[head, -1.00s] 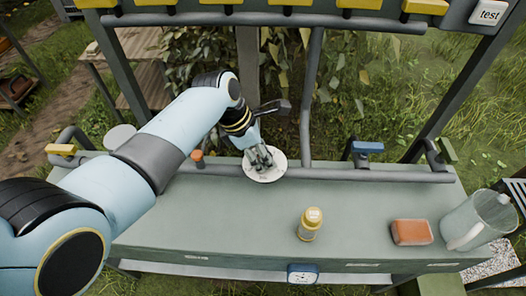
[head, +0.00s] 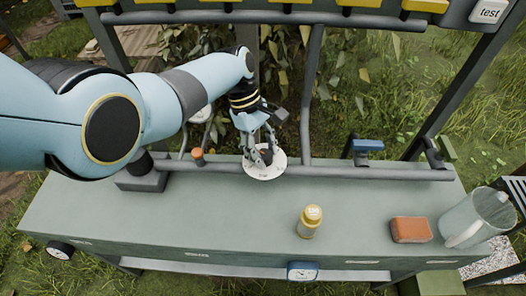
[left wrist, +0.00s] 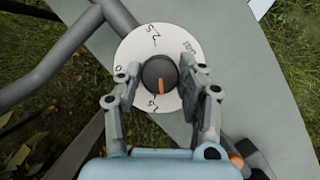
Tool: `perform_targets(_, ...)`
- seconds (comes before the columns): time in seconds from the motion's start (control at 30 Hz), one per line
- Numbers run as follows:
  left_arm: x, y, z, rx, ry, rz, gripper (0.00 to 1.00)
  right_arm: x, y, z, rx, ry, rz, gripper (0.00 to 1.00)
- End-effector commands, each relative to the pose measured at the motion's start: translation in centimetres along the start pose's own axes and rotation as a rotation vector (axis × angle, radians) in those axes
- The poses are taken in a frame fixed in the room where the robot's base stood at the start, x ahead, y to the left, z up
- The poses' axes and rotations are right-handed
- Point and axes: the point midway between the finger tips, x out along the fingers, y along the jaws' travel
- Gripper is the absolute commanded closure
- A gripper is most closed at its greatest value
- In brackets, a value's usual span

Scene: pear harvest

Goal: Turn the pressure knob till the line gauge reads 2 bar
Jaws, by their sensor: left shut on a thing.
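The pressure knob (head: 266,155) is a dark round knob on a white dial plate (head: 265,173) fixed at the pipe along the bench's back. My left gripper (head: 259,147) is at the dial with its fingers on either side of the knob, shut on it. In the left wrist view the knob (left wrist: 159,72) sits between the fingers of my left gripper (left wrist: 160,80), and its orange mark points down towards the wrist. My right gripper is out of view.
A blue-handled valve (head: 367,146) and an orange-topped fitting (head: 198,156) are on the pipe. A black round dial (head: 60,249) is at the front left.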

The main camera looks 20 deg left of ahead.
Motion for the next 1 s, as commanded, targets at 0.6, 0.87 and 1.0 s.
perform_targets(0.6, 0.2, 0.3, 0.0, 0.54, 0.001, -0.224, 0.94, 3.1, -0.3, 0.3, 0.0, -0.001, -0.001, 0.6)
perform_targets(0.87, 0.3, 0.3, 0.1, 0.769, 0.0, -0.319, 0.94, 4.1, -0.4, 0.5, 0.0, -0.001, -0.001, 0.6)
perform_targets(1.0, 0.3, 0.4, 0.2, 0.891, 0.0, -0.369, 0.94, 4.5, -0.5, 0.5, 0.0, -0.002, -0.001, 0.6)
